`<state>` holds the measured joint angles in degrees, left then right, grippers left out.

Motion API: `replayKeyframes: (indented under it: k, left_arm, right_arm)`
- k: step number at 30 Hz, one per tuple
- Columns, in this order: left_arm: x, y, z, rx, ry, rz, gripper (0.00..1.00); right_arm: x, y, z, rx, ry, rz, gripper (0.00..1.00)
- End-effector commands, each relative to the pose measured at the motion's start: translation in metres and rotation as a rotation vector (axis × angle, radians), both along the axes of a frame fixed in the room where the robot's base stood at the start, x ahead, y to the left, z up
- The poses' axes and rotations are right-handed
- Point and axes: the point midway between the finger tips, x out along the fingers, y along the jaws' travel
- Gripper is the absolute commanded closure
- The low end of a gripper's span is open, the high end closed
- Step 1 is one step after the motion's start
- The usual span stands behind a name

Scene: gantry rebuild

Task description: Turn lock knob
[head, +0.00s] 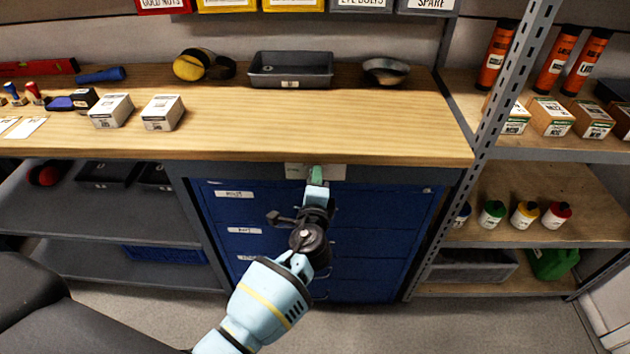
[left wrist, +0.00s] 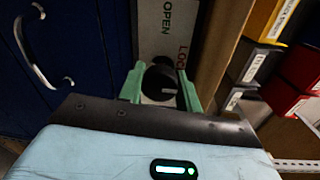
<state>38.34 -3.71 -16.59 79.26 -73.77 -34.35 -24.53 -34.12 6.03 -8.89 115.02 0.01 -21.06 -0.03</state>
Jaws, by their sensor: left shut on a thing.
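The lock knob (left wrist: 158,78) is black and round and sits on a pale plate (left wrist: 165,40) lettered "OPEN" and, partly cut off, "LOC". In the head view the plate (head: 335,171) is on the front of the bench, just under the wooden top and above the blue drawers. My left gripper (head: 316,172) reaches up to it and hides the knob there. In the left wrist view the green fingers of my left gripper (left wrist: 160,88) stand on either side of the knob and are shut on it. The knob's exact pointing direction is hard to tell. My right gripper is not in view.
The blue drawer cabinet (head: 390,230) has protruding handles below the plate. The wooden bench top (head: 300,120) overhangs it, carrying a grey tray (head: 290,70), a metal bowl (head: 386,70) and white boxes (head: 162,112). A slotted metal post (head: 495,110) stands at right.

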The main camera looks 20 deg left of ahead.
Motion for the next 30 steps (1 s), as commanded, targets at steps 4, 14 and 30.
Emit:
replayKeyframes:
  k: [4, 14, 30]
  left_arm:
    - [-0.0003, -0.0001, -0.0013, 0.014, 0.006, 0.0, 0.89]
    - [-0.0004, 0.0001, -0.0019, 0.017, 0.008, 0.0, 0.89]
    - [-0.0037, -0.001, -0.0009, 0.014, 0.006, 0.0, 0.45]
  right_arm:
    - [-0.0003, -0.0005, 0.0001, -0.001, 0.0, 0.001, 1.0]
    - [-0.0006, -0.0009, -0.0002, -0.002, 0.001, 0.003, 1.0]
    - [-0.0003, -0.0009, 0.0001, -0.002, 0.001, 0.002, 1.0]
